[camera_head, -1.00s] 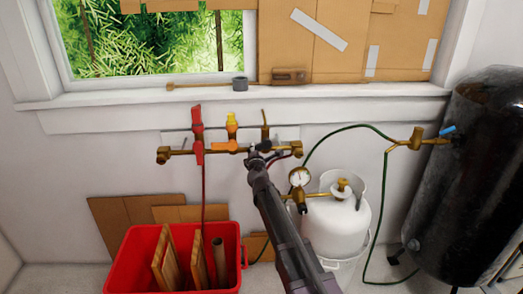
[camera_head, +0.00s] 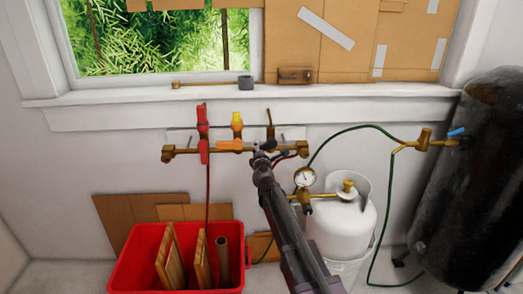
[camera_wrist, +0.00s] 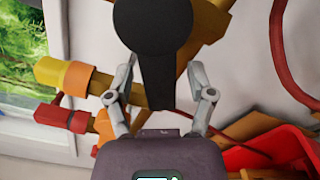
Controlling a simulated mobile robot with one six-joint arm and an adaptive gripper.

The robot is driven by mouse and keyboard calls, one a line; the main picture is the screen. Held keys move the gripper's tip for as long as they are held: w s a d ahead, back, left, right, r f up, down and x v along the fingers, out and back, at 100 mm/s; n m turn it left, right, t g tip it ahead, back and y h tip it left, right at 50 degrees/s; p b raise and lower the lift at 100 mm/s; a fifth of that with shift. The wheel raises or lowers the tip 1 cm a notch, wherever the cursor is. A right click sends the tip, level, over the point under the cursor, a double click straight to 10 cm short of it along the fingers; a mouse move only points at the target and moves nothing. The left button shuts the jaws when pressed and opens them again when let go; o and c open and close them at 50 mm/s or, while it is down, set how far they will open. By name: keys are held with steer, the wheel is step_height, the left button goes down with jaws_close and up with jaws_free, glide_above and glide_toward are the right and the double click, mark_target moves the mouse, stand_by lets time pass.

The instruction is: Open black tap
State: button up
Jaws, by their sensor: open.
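The black tap shows large in the wrist view (camera_wrist: 155,30), with a round top and a tapering lever pointing down the picture. It is mounted on a brass pipe (camera_wrist: 122,88). My gripper (camera_wrist: 160,80) is open, with one finger on each side of the lever. I cannot tell whether either finger touches it. In the head view my gripper (camera_head: 262,153) is at the right part of the brass manifold (camera_head: 185,151), and the black tap (camera_head: 268,144) is small and partly hidden there.
Beside it on the manifold are a red tap (camera_head: 203,130) and a yellow-orange tap (camera_head: 237,122). A pressure gauge (camera_head: 305,177) and white gas tank (camera_head: 340,225) stand close right of my arm. A red crate (camera_head: 130,265) is below left; a black tank (camera_head: 470,190) is far right.

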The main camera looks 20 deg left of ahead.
steer(key=shift+s, duration=0.1)
steer(key=v, duration=1.1)
steer(key=shift+s+d, duration=0.15)
steer(key=shift+s, duration=0.25)
steer(key=shift+s+d, duration=0.1)
steer(key=shift+s, duration=0.1)
steer(key=shift+s+d, duration=0.3)
steer(key=shift+s, duration=0.4)
stand_by(0.4)
steer(key=x, duration=1.3)
steer(key=shift+w+a, duration=0.15)
steer(key=shift+w, duration=0.2)
jaws_close()
